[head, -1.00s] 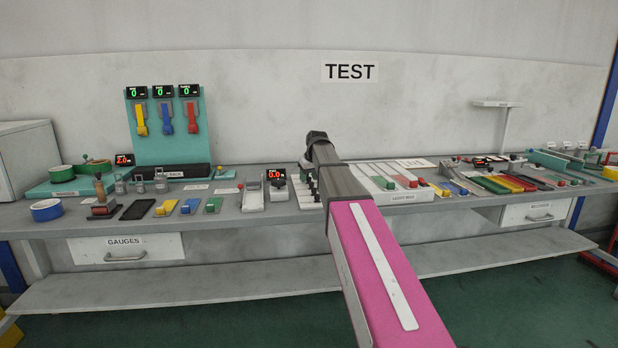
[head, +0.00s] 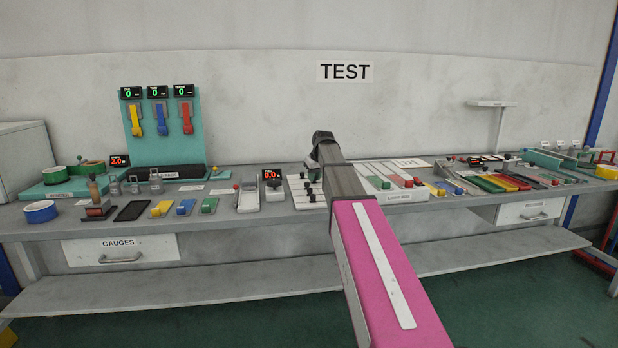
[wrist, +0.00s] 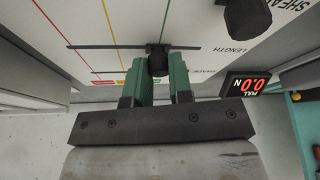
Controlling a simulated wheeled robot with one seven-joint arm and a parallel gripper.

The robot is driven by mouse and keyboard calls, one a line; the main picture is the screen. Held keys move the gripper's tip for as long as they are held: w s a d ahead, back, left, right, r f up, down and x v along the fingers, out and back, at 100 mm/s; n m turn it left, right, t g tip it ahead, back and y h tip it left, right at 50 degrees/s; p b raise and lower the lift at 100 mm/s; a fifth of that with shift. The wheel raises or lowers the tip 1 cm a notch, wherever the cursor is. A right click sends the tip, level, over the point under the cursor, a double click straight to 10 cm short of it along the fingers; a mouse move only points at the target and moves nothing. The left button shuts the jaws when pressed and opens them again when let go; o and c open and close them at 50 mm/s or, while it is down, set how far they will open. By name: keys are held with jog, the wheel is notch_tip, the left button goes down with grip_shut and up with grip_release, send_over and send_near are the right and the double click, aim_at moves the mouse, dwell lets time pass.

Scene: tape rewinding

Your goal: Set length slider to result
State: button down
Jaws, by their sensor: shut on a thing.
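In the wrist view, the length slider is a black knob (wrist: 158,62) on a dark slot (wrist: 105,46) in a white panel (wrist: 205,15). The word LENGTH is printed upside down to the right of the slot. My gripper (wrist: 160,75) has teal fingers on either side of the knob and is shut on it. In the head view, my arm partly hides the panel (head: 299,186) and most of my gripper.
A red pull display (wrist: 247,83) reads 0.0 N beside the panel. A larger black knob (wrist: 247,17) is close to the upper right of my gripper. A teal rack (head: 160,130) stands at left.

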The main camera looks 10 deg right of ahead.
jog(key=c, duration=1)
grip_release()
jog(key=shift+r, duration=0.15)
jog(key=v, duration=1)
jog(key=shift+s+r, duration=0.15)
jog(key=shift+r, duration=0.05)
jog(key=shift+s, duration=0.15)
